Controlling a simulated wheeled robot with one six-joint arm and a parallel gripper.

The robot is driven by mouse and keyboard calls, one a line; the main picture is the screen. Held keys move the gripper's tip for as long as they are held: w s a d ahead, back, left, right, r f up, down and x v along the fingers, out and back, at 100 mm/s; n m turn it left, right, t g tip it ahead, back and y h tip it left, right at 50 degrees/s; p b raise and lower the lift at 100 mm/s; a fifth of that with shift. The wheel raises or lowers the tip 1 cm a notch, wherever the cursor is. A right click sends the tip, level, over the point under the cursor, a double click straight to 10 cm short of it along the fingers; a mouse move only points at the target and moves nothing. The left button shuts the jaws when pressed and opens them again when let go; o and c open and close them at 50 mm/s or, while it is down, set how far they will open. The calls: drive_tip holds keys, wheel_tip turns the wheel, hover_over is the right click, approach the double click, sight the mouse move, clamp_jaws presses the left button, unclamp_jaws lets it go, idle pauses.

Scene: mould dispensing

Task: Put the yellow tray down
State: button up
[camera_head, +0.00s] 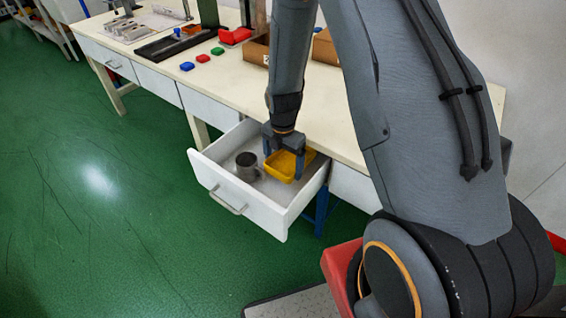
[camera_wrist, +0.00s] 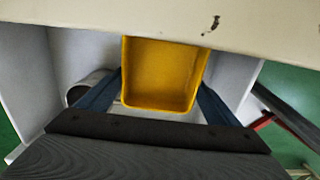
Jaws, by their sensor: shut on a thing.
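The yellow tray (camera_head: 283,167) is a small open box and looks empty. It is inside or just above the open white drawer (camera_head: 212,176); I cannot tell whether it touches the drawer floor. My gripper (camera_head: 284,163) points down and is shut on the tray, with one blue finger at each side. In the wrist view the tray (camera_wrist: 163,76) sits between the two fingers (camera_wrist: 160,92), and its far edge lies close to the table edge.
The mug also shows at the left in the wrist view (camera_wrist: 92,82). The long table (camera_head: 318,112) overhangs the drawer's back. On it are red, green and blue pieces (camera_head: 203,58), cardboard boxes (camera_head: 256,50) and a black tray (camera_head: 170,46). Green floor is clear at left.

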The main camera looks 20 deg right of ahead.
drive_tip(key=shift+f, duration=0.25)
drive_tip(key=o, duration=1.1)
drive_tip(key=shift+r, duration=0.1)
wheel_tip(320, 180, up, 13)
drive_tip(key=b, duration=0.1)
drive_tip(key=shift+s+d+r+m, duration=0.1)
drive_tip(key=shift+s+r+m, duration=1.45)
drive_tip(key=shift+s+m, duration=2.05)
drive_tip(key=shift+s+d+r+m, duration=0.1)
drive_tip(key=shift+s+r+m, duration=1.85)
drive_tip(key=shift+m, duration=2.85)
drive_tip(key=shift+s+r+m, duration=1.1)
drive_tip(key=shift+s+m, duration=2.3)
drive_tip(key=shift+m, duration=0.8)
